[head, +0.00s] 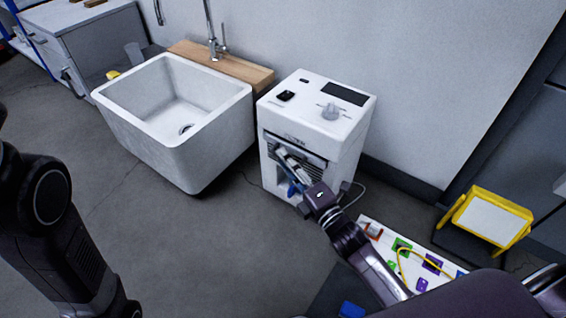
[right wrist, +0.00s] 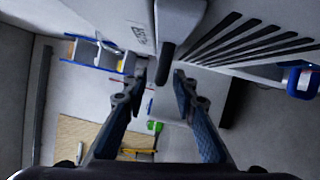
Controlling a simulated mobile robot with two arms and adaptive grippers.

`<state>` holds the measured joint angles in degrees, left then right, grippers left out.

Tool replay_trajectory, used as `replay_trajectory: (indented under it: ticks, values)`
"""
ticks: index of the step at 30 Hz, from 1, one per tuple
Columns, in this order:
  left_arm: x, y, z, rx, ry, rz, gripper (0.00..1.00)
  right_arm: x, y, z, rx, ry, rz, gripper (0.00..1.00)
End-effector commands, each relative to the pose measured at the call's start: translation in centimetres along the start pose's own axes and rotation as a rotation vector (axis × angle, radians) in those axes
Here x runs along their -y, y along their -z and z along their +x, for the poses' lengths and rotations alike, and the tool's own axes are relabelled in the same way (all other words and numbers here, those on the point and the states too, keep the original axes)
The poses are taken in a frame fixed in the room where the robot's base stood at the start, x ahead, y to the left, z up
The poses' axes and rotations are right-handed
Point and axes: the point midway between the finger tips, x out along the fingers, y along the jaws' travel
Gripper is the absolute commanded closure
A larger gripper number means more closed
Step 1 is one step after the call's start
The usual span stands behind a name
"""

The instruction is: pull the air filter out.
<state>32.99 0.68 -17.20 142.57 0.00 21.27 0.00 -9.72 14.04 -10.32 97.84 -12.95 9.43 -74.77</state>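The white boxy machine (head: 345,152) stands against the wall, with a slatted front panel that appears to be the air filter; it also shows in the right wrist view (right wrist: 235,42). A short dark handle (right wrist: 167,62) sticks out of this panel. My right gripper (head: 287,168) is in front of the panel. In the right wrist view my right gripper (right wrist: 159,78) is open, with a fingertip on each side of the handle and gaps visible. My right gripper hides part of the panel in the head view. My left arm shows at the left, but its gripper is out of view.
A white sink (head: 165,115) stands left of the machine. A pegboard with coloured parts (head: 410,262) lies low at the right, near a yellow-framed stand (head: 490,215). A grey cord lies by the machine's lower right. Floor in front of the sink is clear.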

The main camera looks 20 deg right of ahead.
Motion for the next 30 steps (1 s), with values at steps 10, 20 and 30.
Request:
replay_trajectory:
  ticks: [10,20,30]
  values:
    - [-0.3,0.8,0.4,-0.022,-0.009,0.003,0.6,0.0,0.0,1.6,0.0,0.002,0.001,0.74]
    - [-0.3,0.8,0.4,-0.021,-0.009,0.003,0.6,0.0,0.0,1.5,0.0,0.002,0.001,0.97]
    - [-0.3,0.7,0.4,-0.02,-0.009,0.003,0.6,0.1,0.0,1.5,0.0,0.002,0.001,1.0]
